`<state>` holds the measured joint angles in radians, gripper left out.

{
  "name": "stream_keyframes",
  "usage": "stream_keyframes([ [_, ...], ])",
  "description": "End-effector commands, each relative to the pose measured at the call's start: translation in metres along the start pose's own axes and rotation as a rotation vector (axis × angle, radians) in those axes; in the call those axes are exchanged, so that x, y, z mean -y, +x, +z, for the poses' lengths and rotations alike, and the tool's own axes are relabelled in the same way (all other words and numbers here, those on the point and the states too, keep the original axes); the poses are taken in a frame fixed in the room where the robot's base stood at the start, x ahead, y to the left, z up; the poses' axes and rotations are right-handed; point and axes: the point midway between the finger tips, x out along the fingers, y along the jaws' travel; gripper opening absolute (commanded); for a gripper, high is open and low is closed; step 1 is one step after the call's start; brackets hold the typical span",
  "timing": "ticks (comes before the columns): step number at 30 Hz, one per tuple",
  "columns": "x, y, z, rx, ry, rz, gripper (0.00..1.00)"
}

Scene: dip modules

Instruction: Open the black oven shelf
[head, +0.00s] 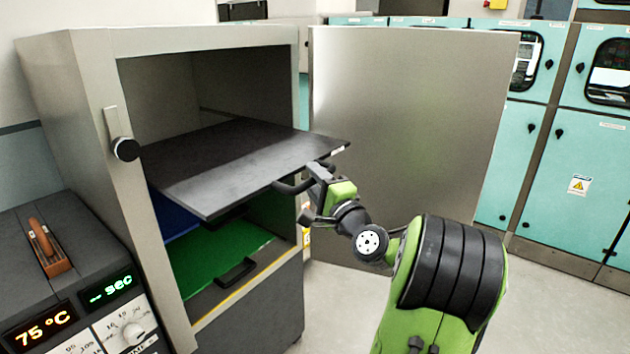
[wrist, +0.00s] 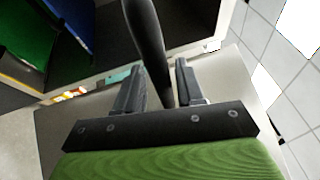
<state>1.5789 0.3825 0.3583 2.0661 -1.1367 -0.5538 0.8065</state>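The black shelf (head: 236,163) sticks well out of the oven's upper opening, roughly level, its front corner pointing at me. Its dark bar handle (head: 290,187) is on its front edge. My gripper (head: 312,192) is at the right part of this handle, in front of the shelf. In the wrist view the black handle bar (wrist: 150,45) runs between my two fingers (wrist: 158,85), with narrow gaps seeming to show beside it. I cannot tell whether the fingers press on it. The shelf's rear end is inside the oven.
The oven (head: 85,130) has its door (head: 405,130) wide open at the right. Below the black shelf are a blue shelf (head: 178,222) and a green shelf (head: 215,262) with a dark handle. A control unit (head: 70,280) stands at left. Teal cabinets (head: 575,150) stand behind; floor is clear at right.

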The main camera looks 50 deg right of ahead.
Motion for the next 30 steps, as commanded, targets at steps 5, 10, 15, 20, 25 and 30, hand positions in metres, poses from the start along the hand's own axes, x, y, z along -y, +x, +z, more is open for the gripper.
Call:
stream_keyframes([
  [5,0.001,0.0,0.0,0.0,-0.001,-0.003,0.44],
  [10,0.001,-0.003,-0.001,-0.002,-0.001,-0.003,0.44],
  [15,-0.001,-0.037,-0.002,-0.008,0.001,-0.001,0.44],
  [20,-0.001,-0.083,-0.002,-0.01,0.001,-0.004,0.44],
  [25,-0.002,-0.103,-0.002,-0.007,-0.004,-0.007,0.44],
  [30,-0.001,-0.12,-0.003,-0.007,0.001,-0.005,0.44],
])
